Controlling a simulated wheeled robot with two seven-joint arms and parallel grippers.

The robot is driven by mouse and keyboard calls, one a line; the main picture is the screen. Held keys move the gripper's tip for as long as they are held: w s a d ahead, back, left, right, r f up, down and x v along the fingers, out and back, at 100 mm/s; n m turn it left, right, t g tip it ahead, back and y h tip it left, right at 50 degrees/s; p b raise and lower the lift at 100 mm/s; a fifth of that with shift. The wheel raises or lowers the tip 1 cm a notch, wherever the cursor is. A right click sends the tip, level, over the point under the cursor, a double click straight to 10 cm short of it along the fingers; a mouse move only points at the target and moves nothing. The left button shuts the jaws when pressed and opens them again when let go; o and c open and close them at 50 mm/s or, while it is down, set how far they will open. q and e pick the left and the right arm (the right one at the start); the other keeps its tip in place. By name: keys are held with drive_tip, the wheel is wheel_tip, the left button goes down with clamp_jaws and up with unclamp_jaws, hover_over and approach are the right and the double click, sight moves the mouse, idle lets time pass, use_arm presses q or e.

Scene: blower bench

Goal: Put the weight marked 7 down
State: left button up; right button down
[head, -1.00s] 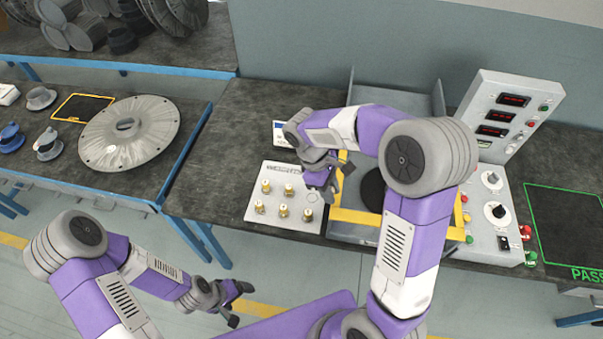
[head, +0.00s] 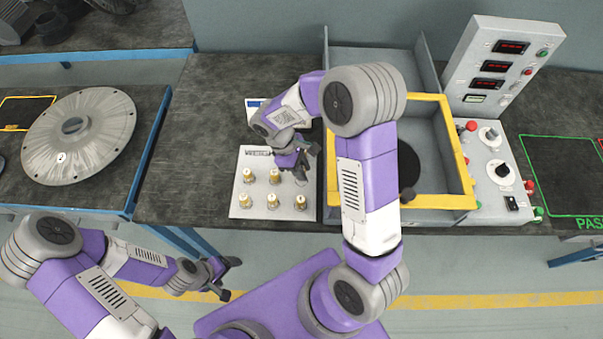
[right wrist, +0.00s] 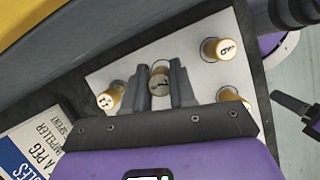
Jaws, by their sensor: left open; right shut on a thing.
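The brass weight marked 7 (right wrist: 158,85) stands between the two fingers of my right gripper (right wrist: 160,88), which is shut on it. In the head view my right gripper (head: 301,165) is over the back right part of the white weight plate (head: 284,214), and it hides most of the held weight. Whether the weight touches the plate I cannot tell. Several other brass weights (head: 272,201) stand upright on the plate. My left gripper (head: 226,279) is open and empty, low in front of the bench, away from the plate.
A yellow-framed fixture (head: 468,170) stands just right of the plate, with a control panel (head: 493,165) beyond it. A printed label card (right wrist: 35,145) lies behind the plate. A round metal disc (head: 78,135) lies on the left table. Neighbouring weights (right wrist: 112,96) stand close to my right fingers.

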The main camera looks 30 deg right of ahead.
drive_tip(key=shift+f, duration=1.35)
drive_tip(key=shift+f+b, duration=0.15)
drive_tip(key=shift+b, duration=0.15)
drive_tip(key=c, duration=0.9)
unclamp_jaws()
drive_tip(key=shift+r, duration=0.25)
drive_tip(key=p+v, duration=0.3)
drive_tip(key=v, duration=0.8)
drive_tip(key=shift+w+r, duration=0.1)
drive_tip(key=shift+r, duration=0.3)
